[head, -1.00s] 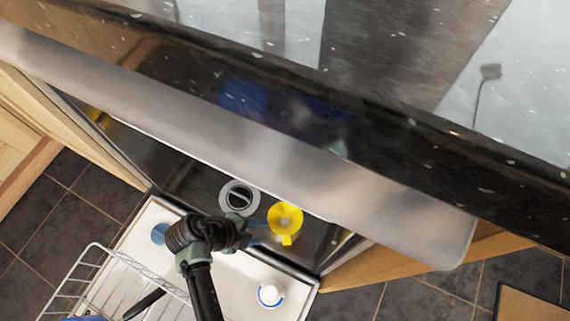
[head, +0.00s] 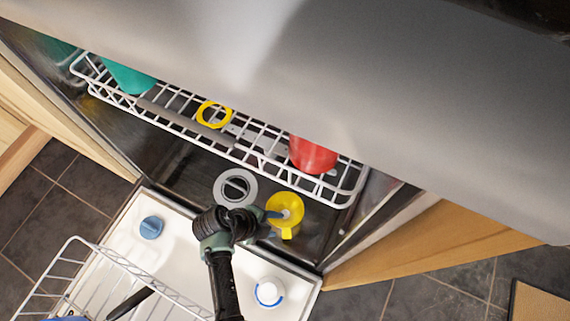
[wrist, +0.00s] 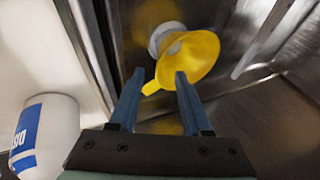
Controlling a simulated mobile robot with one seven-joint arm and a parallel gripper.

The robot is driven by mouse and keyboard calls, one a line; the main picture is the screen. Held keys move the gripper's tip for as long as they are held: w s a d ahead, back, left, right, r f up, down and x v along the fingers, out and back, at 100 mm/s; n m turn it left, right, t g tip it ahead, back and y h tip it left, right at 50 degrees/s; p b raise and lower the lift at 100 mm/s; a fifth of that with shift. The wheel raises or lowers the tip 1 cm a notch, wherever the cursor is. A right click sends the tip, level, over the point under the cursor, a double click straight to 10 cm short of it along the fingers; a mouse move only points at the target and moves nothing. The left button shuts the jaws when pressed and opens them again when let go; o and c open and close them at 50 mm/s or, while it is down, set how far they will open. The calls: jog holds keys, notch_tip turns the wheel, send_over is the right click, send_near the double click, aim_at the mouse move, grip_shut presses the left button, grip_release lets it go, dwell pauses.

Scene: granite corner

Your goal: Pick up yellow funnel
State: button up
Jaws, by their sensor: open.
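The yellow funnel (head: 286,207) is inside the open dishwasher, near the inner edge of its white door. In the wrist view the funnel (wrist: 193,57) has its wide mouth turned partly toward the camera and a tab sticking out to the lower left. My gripper (wrist: 159,73) is open and empty, its two blue fingers pointing at the funnel, the right fingertip overlapping its lower rim in the picture. I cannot tell whether they touch. In the head view my gripper (head: 274,214) is at the funnel's left side, its fingers partly hidden by my wrist.
A white upper rack (head: 232,154) holds a red cup (head: 313,155), a teal item (head: 128,78) and a yellow ring (head: 213,114). A grey ring-shaped part (head: 235,188) lies left of the funnel. A white bottle (head: 269,292) stands on the door (head: 190,262); a wire rack (head: 75,285) is at lower left.

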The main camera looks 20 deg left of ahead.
aim_at(278, 224)
jog(key=b+x, duration=0.2)
jog(key=x, duration=0.1)
jog(key=shift+w+f, duration=0.1)
jog(key=shift+f, duration=0.3)
jog(key=shift+r, duration=0.1)
grip_shut()
